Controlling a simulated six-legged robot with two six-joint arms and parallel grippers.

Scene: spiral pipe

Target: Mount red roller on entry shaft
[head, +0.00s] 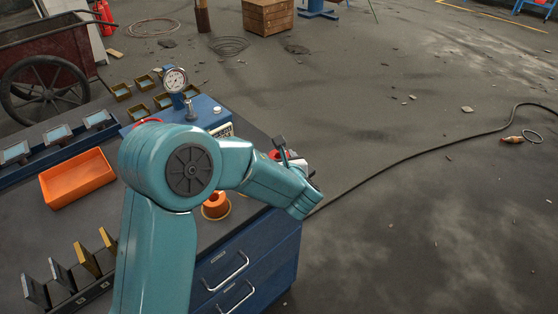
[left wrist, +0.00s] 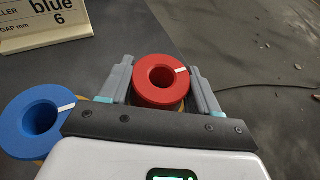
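The red roller (left wrist: 152,92), a thick ring with a white mark, stands between the two fingers of my left gripper (left wrist: 160,68) in the left wrist view. A yellowish piece shows just under its edge. The fingers flank the roller closely; I cannot tell whether they press on it. In the head view a bit of red (head: 277,155) shows beside my left gripper (head: 297,160), mostly hidden by the arm. The blue machine (head: 212,112) has a gauge and a short metal post (head: 191,108); I cannot tell whether this is the entry shaft. My right gripper is not in view.
A blue roller (left wrist: 20,138) stands left of the red one. A sign (left wrist: 35,22) reads "blue" and "6". An orange roller (head: 216,198) stands on the bench (head: 262,235) near the arm. An orange tray (head: 77,180) lies left.

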